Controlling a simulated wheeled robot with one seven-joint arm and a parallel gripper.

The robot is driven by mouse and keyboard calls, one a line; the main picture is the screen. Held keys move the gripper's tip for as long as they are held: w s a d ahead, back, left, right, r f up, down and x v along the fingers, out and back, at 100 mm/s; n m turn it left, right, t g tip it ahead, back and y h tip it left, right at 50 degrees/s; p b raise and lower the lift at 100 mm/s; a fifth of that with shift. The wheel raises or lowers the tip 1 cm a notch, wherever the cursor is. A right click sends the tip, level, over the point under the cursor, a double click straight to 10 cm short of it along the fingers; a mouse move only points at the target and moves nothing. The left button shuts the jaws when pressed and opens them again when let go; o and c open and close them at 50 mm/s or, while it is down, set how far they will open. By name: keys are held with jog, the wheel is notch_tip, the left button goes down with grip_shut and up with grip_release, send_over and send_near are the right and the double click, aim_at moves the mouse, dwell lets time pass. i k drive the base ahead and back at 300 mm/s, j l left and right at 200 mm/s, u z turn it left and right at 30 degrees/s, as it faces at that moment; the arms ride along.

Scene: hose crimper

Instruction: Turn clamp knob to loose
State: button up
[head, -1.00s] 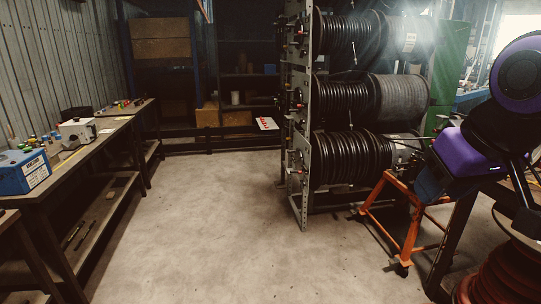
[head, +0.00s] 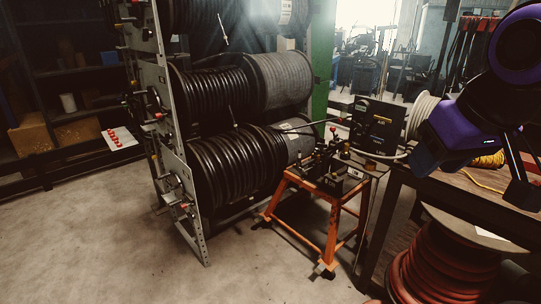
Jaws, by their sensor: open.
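A dark clamp-like fixture (head: 332,172) with small handles and knobs sits on an orange stand (head: 330,222), right of centre. A red-tipped handle (head: 333,128) rises from it. I cannot tell which of these small parts, if any, is the clamp knob, nor its setting. My purple and black arm is folded at the upper right. My gripper (head: 520,188) shows as dark finger-like parts at the right edge, partly cut off from clear view. It is open, nothing shows between its fingers, and it is well apart from the fixture.
A tall metal rack (head: 172,130) of black hose reels stands left of the stand. A dark boxy machine (head: 377,125) stands behind it. A wooden bench (head: 455,187) and a red hose reel (head: 440,268) are close at right. Floor is free at lower left.

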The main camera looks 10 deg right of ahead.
aim_at(321, 147)
jog(key=i+j+z, duration=0.1)
jog(key=i+z, duration=0.15)
jog(key=i+j+z, duration=0.3)
jog(key=i, duration=0.15)
jog(key=i+j+z, duration=0.3)
jog(key=i+j, duration=1.45)
jog(key=j, duration=0.1)
